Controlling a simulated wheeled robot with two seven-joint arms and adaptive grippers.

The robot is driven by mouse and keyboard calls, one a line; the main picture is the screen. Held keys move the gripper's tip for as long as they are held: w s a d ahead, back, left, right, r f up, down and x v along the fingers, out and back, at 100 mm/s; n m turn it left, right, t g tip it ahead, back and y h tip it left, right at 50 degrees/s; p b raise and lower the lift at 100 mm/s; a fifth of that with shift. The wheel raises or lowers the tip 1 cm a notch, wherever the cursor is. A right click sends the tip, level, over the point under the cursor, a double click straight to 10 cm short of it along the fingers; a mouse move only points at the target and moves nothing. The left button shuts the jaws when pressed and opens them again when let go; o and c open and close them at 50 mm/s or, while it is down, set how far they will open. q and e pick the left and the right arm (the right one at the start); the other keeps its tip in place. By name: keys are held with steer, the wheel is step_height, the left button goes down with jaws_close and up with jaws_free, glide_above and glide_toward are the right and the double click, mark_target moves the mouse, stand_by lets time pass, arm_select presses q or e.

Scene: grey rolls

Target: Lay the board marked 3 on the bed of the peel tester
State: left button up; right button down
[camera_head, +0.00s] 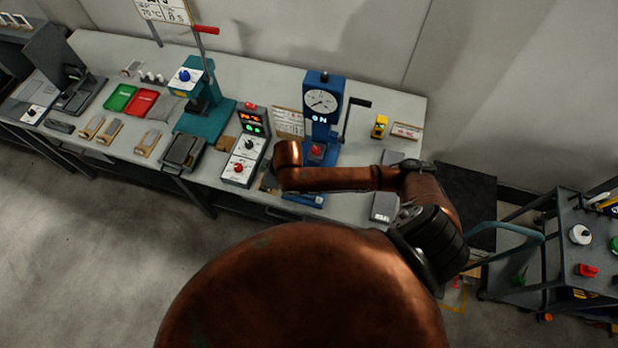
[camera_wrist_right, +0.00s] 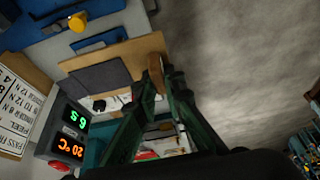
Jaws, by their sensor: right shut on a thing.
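The blue peel tester (camera_head: 322,124) stands near the right end of the bench, with a round dial and a 0 N display. My copper right forearm crosses in front of it and hides part of its base. My right gripper (camera_wrist_right: 158,82) shows in the wrist view, its green fingers shut on the edge of a tan board (camera_wrist_right: 127,51) with a dark grey pad. The number on this board is not readable. Blue parts (camera_wrist_right: 98,40) show beyond the board; I cannot tell whether they touch. My left gripper is not in view.
A controller (camera_head: 244,158) with lit displays stands left of the tester, with a teal press (camera_head: 203,100) further left. Several small boards (camera_head: 148,143) lie near the front edge. A yellow item (camera_head: 379,127) is at right. A cart (camera_head: 585,255) stands beyond the bench.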

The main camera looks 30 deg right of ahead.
steer(key=s+d+f, duration=0.1)
steer(key=d+f, duration=0.1)
steer(key=d, duration=0.2)
steer(key=d+f+p, duration=0.1)
steer(key=d+f, duration=0.2)
steer(key=d, duration=0.1)
steer(key=s+d+f+p, duration=0.1)
steer(key=d+f, duration=0.2)
steer(key=d, duration=0.1)
steer(key=shift+s+d+f, duration=0.15)
steer(key=shift+s+d, duration=0.05)
steer(key=shift+s, duration=0.15)
steer(key=shift+s+d+f, duration=0.1)
steer(key=shift+d+f, duration=0.25)
steer(key=shift+f, duration=0.1)
steer(key=shift+d+f+p, duration=0.2)
steer(key=shift+f+p, duration=0.1)
steer(key=shift+f, duration=1.55)
steer(key=shift+f, duration=0.1)
steer(key=c, duration=2)
jaws_free()
